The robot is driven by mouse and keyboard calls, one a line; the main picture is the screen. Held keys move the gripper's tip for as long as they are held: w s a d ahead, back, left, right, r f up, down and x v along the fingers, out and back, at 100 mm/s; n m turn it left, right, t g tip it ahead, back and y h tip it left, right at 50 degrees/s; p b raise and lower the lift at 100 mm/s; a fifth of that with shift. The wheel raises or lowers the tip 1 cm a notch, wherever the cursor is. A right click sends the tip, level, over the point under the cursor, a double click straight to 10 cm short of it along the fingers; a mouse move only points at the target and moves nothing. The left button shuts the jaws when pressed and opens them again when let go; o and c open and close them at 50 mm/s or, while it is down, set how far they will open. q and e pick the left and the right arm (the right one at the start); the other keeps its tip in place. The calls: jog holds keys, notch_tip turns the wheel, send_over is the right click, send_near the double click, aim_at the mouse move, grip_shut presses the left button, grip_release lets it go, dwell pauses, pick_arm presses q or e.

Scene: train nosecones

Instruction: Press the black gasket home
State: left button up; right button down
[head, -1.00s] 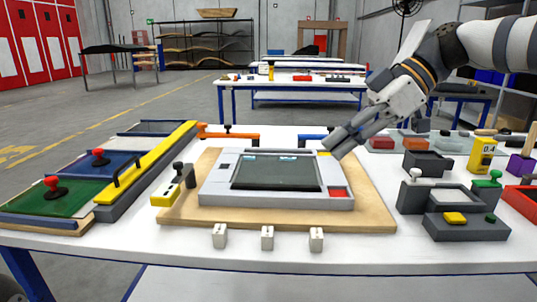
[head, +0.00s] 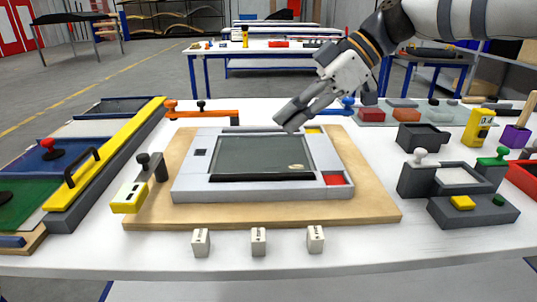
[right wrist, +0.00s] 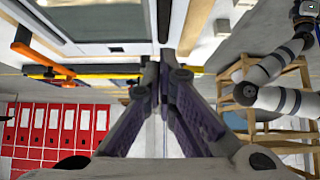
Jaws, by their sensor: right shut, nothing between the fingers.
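The black gasket (head: 262,177) shows as a dark strip along the front edge of a dark glass panel (head: 262,154). The panel sits in a light grey frame (head: 190,187) on a wooden board (head: 375,208). I cannot tell how deep the gasket sits. My right gripper (head: 285,120) is shut and empty at the frame's back edge, right of its middle. Its fingers hide part of that edge. I cannot tell whether they touch it. In the right wrist view its fingers (right wrist: 163,68) are together, with the panel (right wrist: 105,18) at the upper left. My left gripper does not show.
Three small white blocks, one being the middle block (head: 258,241), line the front. Grey fixtures (head: 470,210) stand right. An orange clamp (head: 200,114) and a blue clamp (head: 347,104) are behind the frame.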

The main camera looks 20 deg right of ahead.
aim_at(249, 173)
jog(key=x, duration=0.6)
notch_tip(249, 173, down, 2)
jog(key=shift+d+f, duration=0.15)
jog(key=shift+f, duration=0.65)
